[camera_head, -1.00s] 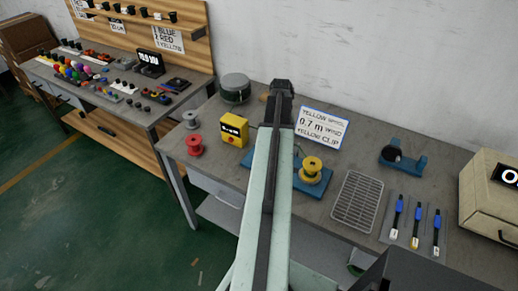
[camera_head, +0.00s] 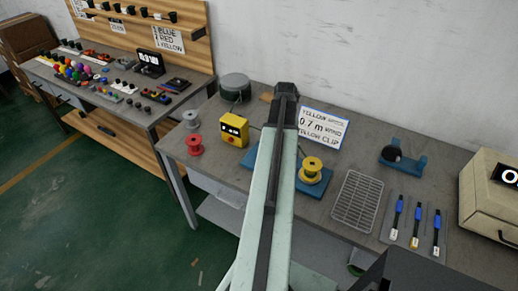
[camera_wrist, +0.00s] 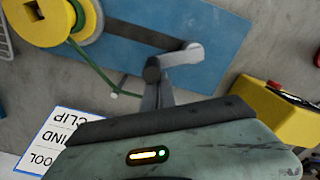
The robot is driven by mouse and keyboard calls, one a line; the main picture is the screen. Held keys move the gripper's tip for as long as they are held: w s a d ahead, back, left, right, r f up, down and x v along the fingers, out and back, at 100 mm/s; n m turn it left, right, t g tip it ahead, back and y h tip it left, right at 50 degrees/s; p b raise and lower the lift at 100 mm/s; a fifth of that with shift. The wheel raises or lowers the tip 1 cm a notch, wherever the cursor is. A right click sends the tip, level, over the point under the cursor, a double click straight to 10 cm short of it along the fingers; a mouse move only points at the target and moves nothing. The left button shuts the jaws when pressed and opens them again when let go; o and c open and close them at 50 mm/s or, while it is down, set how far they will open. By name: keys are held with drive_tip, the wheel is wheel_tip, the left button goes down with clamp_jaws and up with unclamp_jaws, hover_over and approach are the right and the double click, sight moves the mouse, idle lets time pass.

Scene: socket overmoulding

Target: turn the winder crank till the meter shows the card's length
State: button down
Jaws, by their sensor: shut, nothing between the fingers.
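The winder's blue base (camera_wrist: 215,30) carries a yellow spool (camera_head: 312,166) with a green strand. The grey crank arm (camera_wrist: 184,54) lies over the base, with a dark knob at its end. My gripper (camera_wrist: 158,98) is shut and empty, its tips close to the knob; I cannot tell if they touch.
A red spool (camera_head: 194,145) and a grey spool (camera_head: 191,119) stand left of the meter. A wire rack (camera_head: 357,201), several blue-tipped tools, a blue holder (camera_head: 403,158) and a beige box (camera_head: 492,197) fill the right side. The wall is close behind.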

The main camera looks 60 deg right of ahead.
drive_tip(key=shift+s+a, duration=0.6)
drive_tip(key=shift+a, duration=0.15)
drive_tip(key=shift+s+a, duration=0.45)
drive_tip(key=shift+a, duration=0.3)
drive_tip(key=shift+s+a, duration=0.1)
drive_tip(key=shift+a, duration=0.8)
